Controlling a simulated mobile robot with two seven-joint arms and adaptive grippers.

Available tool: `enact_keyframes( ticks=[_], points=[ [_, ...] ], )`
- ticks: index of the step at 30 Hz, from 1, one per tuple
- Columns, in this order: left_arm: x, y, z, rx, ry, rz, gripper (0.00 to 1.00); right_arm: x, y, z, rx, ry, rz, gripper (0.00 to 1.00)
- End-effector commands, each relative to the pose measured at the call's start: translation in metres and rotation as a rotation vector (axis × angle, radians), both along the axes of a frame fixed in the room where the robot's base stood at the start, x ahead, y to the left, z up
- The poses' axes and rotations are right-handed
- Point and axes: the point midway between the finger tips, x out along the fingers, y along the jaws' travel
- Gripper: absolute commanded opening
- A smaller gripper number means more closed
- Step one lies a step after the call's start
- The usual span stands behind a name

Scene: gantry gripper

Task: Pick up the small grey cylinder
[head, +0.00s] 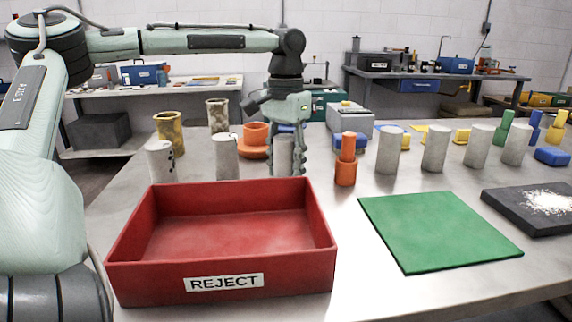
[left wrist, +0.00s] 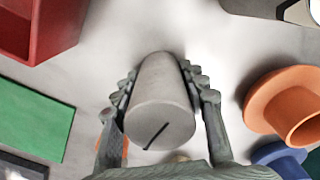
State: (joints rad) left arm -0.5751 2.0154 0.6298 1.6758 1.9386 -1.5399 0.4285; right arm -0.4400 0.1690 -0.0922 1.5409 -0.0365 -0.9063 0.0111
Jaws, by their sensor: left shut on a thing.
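My left gripper (head: 287,160) points down behind the red bin, with its fingers around a grey cylinder (head: 283,150). In the left wrist view the gripper (left wrist: 163,105) has a finger on each side of the cylinder (left wrist: 160,100), which has a dark slot on its top face. The cylinder is upright, and I cannot tell whether its base touches the table. Other grey cylinders stand on the table, one left of the gripper (head: 225,156) and one with dark spots at the far left (head: 160,161). My right gripper is not in view.
The red REJECT bin (head: 235,284) stands in front of the gripper. A green mat (head: 438,230) and a dark slab with white powder (head: 500,205) lie to the right. An orange part (head: 345,173) stands close right; an orange flanged part (head: 255,137) is behind left. Several more grey cylinders stand right.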

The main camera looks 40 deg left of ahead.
Motion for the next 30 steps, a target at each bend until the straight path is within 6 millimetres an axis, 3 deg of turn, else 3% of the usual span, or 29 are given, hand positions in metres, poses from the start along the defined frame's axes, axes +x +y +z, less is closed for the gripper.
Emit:
enact_keyframes(
  ticks=[5,10,21,30],
  points=[
    [0.001,0.0,0.015,0.002,-0.007,0.0,0.0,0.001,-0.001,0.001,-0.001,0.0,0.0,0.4],
    [0.001,-0.001,0.044,0.002,-0.007,-0.001,0.0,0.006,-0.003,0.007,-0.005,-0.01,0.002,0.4],
    [-0.069,-0.04,0.089,0.0,-0.007,-0.004,0.0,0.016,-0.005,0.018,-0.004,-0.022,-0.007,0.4],
    [-0.098,-0.056,0.108,-0.001,-0.003,-0.002,0.0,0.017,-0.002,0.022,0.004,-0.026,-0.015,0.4]
  ],
)
